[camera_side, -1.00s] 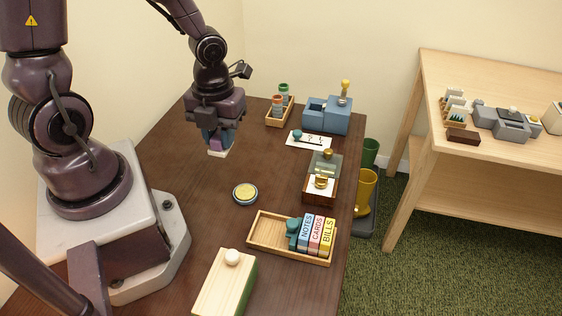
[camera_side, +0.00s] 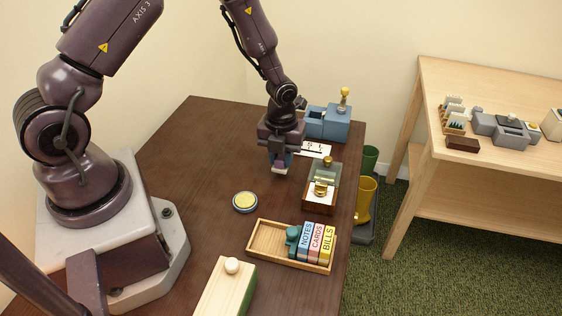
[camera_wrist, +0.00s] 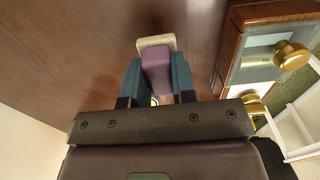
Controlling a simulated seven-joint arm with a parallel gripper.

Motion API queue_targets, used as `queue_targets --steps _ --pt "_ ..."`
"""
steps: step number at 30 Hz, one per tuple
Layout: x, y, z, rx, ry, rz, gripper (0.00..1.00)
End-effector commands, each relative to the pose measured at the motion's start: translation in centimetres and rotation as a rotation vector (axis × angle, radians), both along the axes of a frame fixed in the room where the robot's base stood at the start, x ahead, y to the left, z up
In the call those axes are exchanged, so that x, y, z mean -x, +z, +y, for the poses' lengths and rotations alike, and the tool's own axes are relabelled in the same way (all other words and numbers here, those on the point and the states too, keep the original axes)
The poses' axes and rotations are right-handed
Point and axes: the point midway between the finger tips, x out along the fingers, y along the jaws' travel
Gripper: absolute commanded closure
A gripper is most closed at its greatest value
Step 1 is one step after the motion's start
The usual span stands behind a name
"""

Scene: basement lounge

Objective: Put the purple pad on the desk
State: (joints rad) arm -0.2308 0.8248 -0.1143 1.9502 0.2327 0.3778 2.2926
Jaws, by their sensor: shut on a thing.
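My gripper (camera_side: 279,163) is shut on the purple pad (camera_wrist: 156,66), a small purple block with a pale cream end. The blue fingers grip it from both sides in the wrist view, and the cream end points away from the gripper. In the side view, the cream end of the pad (camera_side: 280,171) shows just under the fingers and the purple part is mostly hidden. The dark brown desk (camera_side: 205,140) lies beneath. The pad is over a bare part of it, left of the glass-lidded wooden box; I cannot tell the gap below it.
The glass-lidded box (camera_side: 320,200) with brass knobs stands close on the right. A white card (camera_side: 318,149) and a blue box (camera_side: 328,122) are behind. A yellow-topped round tin (camera_side: 245,202) and a wooden tray of labelled boxes (camera_side: 268,242) are nearer. The desk's left middle is clear.

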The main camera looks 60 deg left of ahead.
Motion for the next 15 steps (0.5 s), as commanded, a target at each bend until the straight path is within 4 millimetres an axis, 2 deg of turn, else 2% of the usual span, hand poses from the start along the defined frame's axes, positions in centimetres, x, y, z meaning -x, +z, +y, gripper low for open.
queue_targets --steps 1,4,15 --pt "0.2 -1.0 -0.1 0.001 -0.001 0.005 0.98" --pt "0.2 -2.0 -0.1 0.001 -0.001 0.004 0.98" --pt "0.1 -2.3 0.0 0.000 0.000 0.001 0.98"
